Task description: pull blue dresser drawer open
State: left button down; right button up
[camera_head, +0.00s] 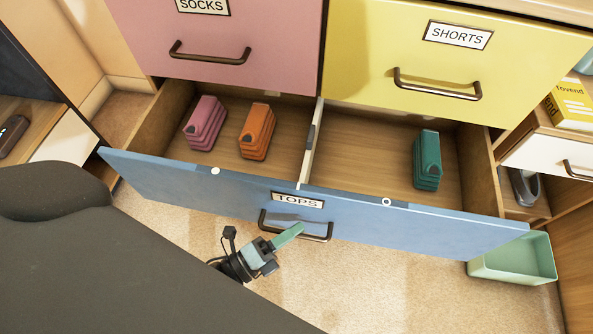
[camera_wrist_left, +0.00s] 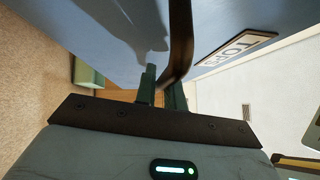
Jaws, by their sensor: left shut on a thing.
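The blue dresser drawer (camera_head: 340,222) labelled TOPS stands pulled out below the pink and yellow drawers. Inside it lie folded pink (camera_head: 205,122), orange (camera_head: 257,131) and green (camera_head: 427,160) clothes, split by a divider. My left gripper (camera_head: 288,236) is at the dark bar handle (camera_head: 318,238) on the drawer front. In the left wrist view its green fingers (camera_wrist_left: 162,92) are shut on the handle (camera_wrist_left: 181,45). My own dark arm hides the lower left of the head view. My right gripper is not in view.
The pink SOCKS drawer (camera_head: 215,45) and yellow SHORTS drawer (camera_head: 450,65) above are shut. A pale green bin (camera_head: 515,262) stands on the carpet at the right, close to the blue drawer's right end. Carpet (camera_head: 370,290) in front is clear.

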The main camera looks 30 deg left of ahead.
pick_arm(q)
jog(key=s, duration=0.3)
jog(key=shift+s+d, duration=0.2)
jog(key=shift+d, duration=0.2)
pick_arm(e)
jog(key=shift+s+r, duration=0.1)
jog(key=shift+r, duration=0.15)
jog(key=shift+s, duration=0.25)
pick_arm(q)
jog(key=c, duration=1.5)
grip_release()
